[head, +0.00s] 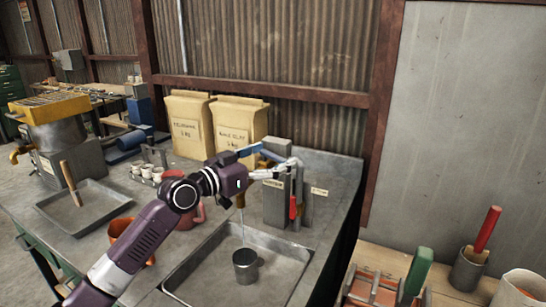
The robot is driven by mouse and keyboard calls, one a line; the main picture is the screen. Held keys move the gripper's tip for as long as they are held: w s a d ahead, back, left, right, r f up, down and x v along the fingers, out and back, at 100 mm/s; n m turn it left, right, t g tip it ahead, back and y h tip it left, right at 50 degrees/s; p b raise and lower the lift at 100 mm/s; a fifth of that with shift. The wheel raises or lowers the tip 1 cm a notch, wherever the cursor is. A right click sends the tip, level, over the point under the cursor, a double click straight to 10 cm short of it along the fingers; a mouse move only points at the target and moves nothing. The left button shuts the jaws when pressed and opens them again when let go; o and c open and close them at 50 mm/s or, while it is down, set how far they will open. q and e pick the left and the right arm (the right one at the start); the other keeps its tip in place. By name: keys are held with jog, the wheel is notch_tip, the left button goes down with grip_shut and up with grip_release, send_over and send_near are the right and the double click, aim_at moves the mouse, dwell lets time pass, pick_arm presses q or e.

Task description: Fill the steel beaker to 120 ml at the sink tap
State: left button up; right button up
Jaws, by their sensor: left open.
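The steel beaker (246,268) stands upright in the sink basin (287,258), below the brass spout (240,200) of the tap. A thin pale stream, which looks like water, runs down from the spout to the beaker's mouth. The level inside and any markings are too small to read. My left gripper (285,168) is open at the grey tap block (277,205), close to its blue part (272,148) and above a red handle (293,206). I cannot tell whether its fingers touch the tap. My left arm hides part of the tap.
Two paper bags (187,125) stand behind the tap. A grey tray (85,208) lies at left. A lower wooden bench (450,287) with tools is at right.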

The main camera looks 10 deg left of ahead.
pick_arm(q)
jog(key=shift+s+f, duration=0.1)
jog(key=v, duration=1.1)
jog(key=shift+s+a, duration=0.3)
pick_arm(e)
jog(key=shift+a, duration=0.65)
dwell(5.8)
